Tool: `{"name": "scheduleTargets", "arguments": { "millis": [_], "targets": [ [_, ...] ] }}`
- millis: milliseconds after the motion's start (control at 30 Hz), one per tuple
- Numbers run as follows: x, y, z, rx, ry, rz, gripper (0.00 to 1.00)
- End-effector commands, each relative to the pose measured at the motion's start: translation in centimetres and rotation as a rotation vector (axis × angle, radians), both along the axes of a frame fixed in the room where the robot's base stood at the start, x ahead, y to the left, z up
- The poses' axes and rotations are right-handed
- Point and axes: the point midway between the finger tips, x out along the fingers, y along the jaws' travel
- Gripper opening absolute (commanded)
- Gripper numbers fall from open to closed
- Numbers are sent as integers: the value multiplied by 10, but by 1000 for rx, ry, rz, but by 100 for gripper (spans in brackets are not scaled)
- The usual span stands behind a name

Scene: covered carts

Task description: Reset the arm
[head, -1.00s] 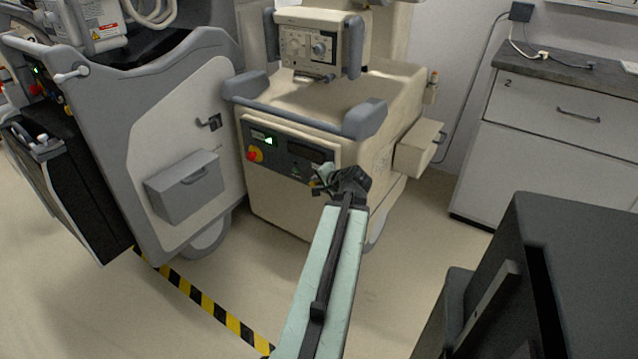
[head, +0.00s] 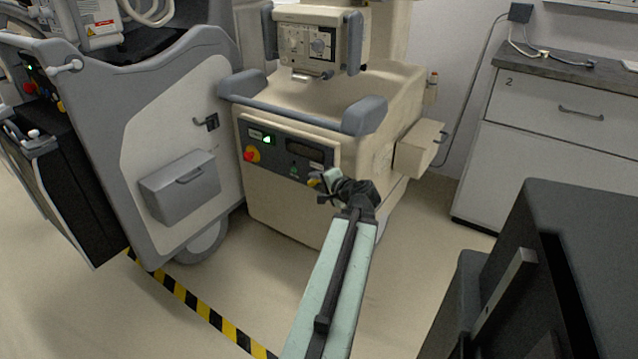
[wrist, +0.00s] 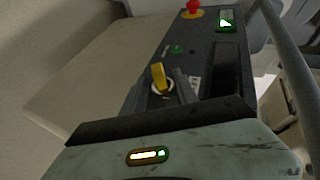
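My arm reaches forward to the front of a cream cart. My gripper (head: 328,187) is near the lower right end of the cart's dark control panel (head: 285,153). In the wrist view a yellow switch handle (wrist: 158,77) on a pale round base shows beyond and between the two dark fingers of my gripper (wrist: 164,88). The fingers look apart, with nothing held between them. I cannot tell exactly how far the switch is from the fingertips. A red knob (wrist: 192,10) on a yellow base and a lit green display (wrist: 227,19) sit at the panel's far end.
A grey and white cart (head: 170,140) stands close on the left. A drawer cabinet (head: 545,130) is at the back right. A black box-like object (head: 590,240) fills the lower right. Black and yellow tape (head: 200,306) crosses the floor.

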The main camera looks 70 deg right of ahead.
Motion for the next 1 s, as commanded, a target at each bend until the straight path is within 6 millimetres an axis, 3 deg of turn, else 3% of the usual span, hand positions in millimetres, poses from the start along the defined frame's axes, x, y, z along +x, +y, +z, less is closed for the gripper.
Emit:
{"name": "scheduleTargets", "arguments": {
  "millis": [500, 567, 667, 767, 900, 1000],
  "targets": [
    [1, 0, 0, 0, -1, 1, 39],
    [10, 4, 0, 1, 8, 19, 39],
    [46, 21, -4, 6, 48, 99, 39],
    [112, 60, -13, 13, 131, 255, 39],
    [208, 141, -31, 6, 282, 520, 39],
    [263, 210, -44, -9, 398, 714, 39]
  ]
}}
